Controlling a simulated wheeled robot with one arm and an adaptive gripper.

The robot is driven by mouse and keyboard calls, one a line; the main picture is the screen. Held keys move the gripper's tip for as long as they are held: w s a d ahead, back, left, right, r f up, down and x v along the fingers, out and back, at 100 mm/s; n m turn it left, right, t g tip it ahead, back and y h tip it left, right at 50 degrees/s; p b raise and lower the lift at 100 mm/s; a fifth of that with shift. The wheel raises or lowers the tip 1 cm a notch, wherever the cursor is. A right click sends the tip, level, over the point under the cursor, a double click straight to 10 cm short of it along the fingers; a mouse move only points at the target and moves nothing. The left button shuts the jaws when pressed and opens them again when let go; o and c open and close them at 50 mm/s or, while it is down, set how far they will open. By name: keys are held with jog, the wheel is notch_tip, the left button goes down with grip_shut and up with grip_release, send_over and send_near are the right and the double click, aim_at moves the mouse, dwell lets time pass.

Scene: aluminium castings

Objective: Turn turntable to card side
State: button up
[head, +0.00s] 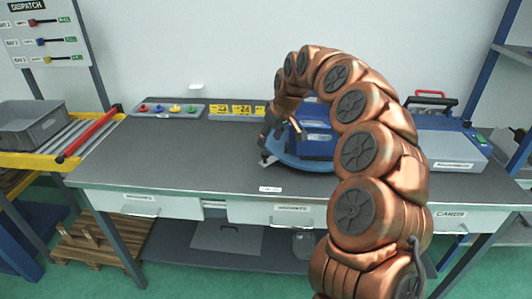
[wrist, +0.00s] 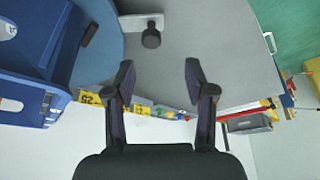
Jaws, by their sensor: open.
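The blue turntable (head: 290,161) sits on the grey bench, partly hidden behind my arm. A blue box-like fixture (head: 315,142) stands on it. In the wrist view the turntable's rounded edge (wrist: 112,40) and the blue fixture (wrist: 45,55) fill the left side. A pale tab with a dark round knob (wrist: 151,38) sticks out from the turntable's edge. The tab (head: 267,160) also shows in the head view. My gripper (head: 266,143) is above that edge. In the wrist view my gripper (wrist: 158,75) is open and empty, with the knob beyond its fingertips, apart from them.
A tray of coloured knobs (head: 167,110) and yellow number cards (head: 238,111) stand along the bench's back. A grey-blue case (head: 450,150) is at the right. A drawer labelled CARDS (head: 450,222) is at the front right. The bench's left half (head: 180,150) is clear.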

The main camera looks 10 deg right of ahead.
aim_at(265, 153)
jog(key=shift+w+d+p+x, duration=0.15)
jog(key=shift+p+x, duration=0.2)
jog(key=shift+x, duration=1.05)
jog(key=shift+w+d+p+x, duration=0.1)
jog(key=shift+d+p+x, duration=0.2)
jog(key=shift+x, duration=1.15)
jog(key=shift+w+d+p+x, duration=0.15)
jog(key=shift+p+x, duration=0.25)
jog(key=shift+x, duration=1)
jog(key=shift+a, duration=0.1)
jog(key=shift+c, duration=0.2)
grip_shut()
